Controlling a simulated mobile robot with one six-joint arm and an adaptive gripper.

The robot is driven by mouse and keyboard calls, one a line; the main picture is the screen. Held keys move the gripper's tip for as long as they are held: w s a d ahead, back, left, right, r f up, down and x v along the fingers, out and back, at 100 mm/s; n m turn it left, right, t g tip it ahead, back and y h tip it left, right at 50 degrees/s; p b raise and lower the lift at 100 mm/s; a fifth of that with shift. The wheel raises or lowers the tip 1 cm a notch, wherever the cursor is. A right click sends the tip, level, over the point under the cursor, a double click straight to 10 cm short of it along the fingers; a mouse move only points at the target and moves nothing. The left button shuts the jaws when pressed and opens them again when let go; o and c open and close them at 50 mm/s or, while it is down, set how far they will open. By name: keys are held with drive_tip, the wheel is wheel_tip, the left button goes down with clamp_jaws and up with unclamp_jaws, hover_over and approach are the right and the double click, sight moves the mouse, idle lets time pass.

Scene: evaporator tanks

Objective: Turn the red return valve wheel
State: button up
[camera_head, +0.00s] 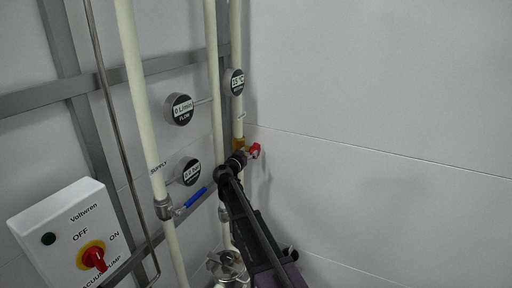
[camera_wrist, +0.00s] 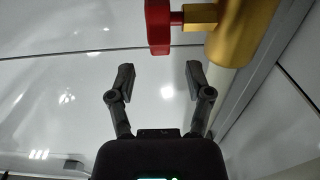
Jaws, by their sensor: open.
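The red return valve wheel (camera_head: 255,150) sits on a short brass stem off the brass valve body (camera_head: 238,144) on the right-hand pipe. In the wrist view the red wheel (camera_wrist: 159,27) shows at the top, edge-on, joined by the stem to the brass body (camera_wrist: 241,33) at its right. My gripper (camera_wrist: 160,75) is open, its two fingers spread apart with nothing between them. The fingertips lie below the wheel in that picture and appear apart from it. In the head view my arm reaches up to just below and left of the wheel, and my fingers are hard to make out.
A blue-handled supply valve (camera_head: 195,197) is on the left pipe. Round gauges for flow (camera_head: 179,109), temperature (camera_head: 234,82) and another reading (camera_head: 188,171) stand near the pipes. A switch box (camera_head: 68,238) with a red knob is at lower left. The wall right of the wheel is clear.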

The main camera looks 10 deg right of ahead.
sight(254, 147)
drive_tip(key=shift+x, duration=3.2)
clamp_jaws()
drive_tip(key=shift+d, duration=0.15)
